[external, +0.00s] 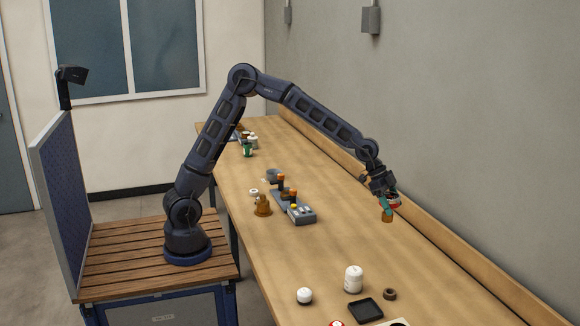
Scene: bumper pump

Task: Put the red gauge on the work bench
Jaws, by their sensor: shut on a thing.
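My gripper (385,188) is at the end of my outstretched arm, above the far right part of the work bench (345,237), near the wall. It is shut on the red gauge (394,203), which shows as a small red and white part just below the fingers. A teal and brass-coloured piece (387,214) hangs under it. It looks like the gauge's stem, but it is too small to be sure. The gauge appears to be held above the bench top; the exact gap cannot be told.
A grey block with orange-topped parts (300,213) and a brown fitting (263,206) stand mid-bench. In front are a white jar (353,279), a white round pot (304,295), a black tray (366,311) and a brown ring (389,294). A red-and-white item (337,323) is cut off below.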

